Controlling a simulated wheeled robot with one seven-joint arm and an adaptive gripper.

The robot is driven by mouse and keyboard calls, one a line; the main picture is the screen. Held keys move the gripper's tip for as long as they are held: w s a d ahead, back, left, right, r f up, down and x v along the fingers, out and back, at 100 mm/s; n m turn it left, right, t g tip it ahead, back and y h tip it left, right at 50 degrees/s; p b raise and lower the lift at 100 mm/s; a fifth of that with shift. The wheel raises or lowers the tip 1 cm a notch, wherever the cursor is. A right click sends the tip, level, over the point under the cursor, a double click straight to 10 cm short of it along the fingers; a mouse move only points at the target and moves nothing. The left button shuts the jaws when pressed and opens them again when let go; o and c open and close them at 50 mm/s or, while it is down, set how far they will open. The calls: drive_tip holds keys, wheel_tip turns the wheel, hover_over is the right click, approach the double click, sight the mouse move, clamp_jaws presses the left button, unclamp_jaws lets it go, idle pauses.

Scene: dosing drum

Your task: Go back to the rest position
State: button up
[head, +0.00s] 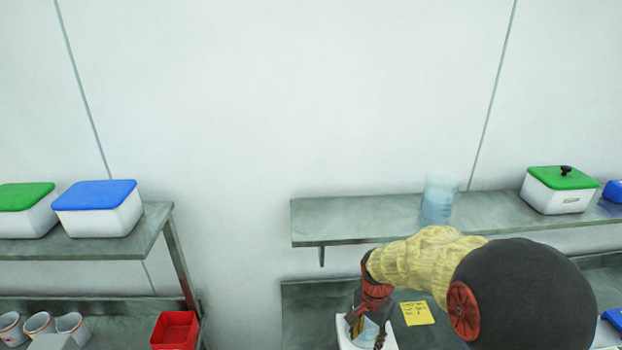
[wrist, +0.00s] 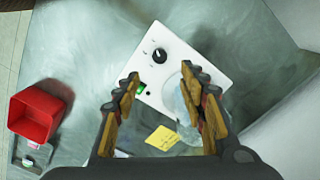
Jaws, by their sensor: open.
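My gripper (wrist: 162,88) is open, with its two fingers spread over a white device (wrist: 172,48) in the wrist view. The device has a black knob (wrist: 159,56) and a small green switch (wrist: 141,88). A clear, rounded vessel (wrist: 185,112) shows beside the right finger, partly hidden by it; I cannot tell whether they touch. In the head view my gripper (head: 368,327) points down at the white device (head: 343,330) on the lower right counter, and my arm hides part of it.
A yellow note (head: 417,313) and a red bin (head: 176,330) lie on the lower surfaces. A translucent blue container (head: 438,198) and a green-lidded box (head: 560,190) stand on the right shelf (head: 340,220). Lidded boxes and several mugs are at left. Space above the shelves is clear.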

drive_tip(key=s+r+n+t+b, duration=0.2)
drive_tip(key=s+r+n+b, duration=0.3)
drive_tip(key=s, duration=0.5)
drive_tip(key=s+r+n+t+b, duration=0.3)
drive_tip(key=s+r+n+b, duration=0.2)
drive_tip(key=s+r, duration=0.3)
drive_tip(key=s, duration=0.3)
drive_tip(key=shift+s+r+t+b, duration=0.3)
drive_tip(key=shift+r+b, duration=0.05)
drive_tip(key=shift+d, duration=0.1)
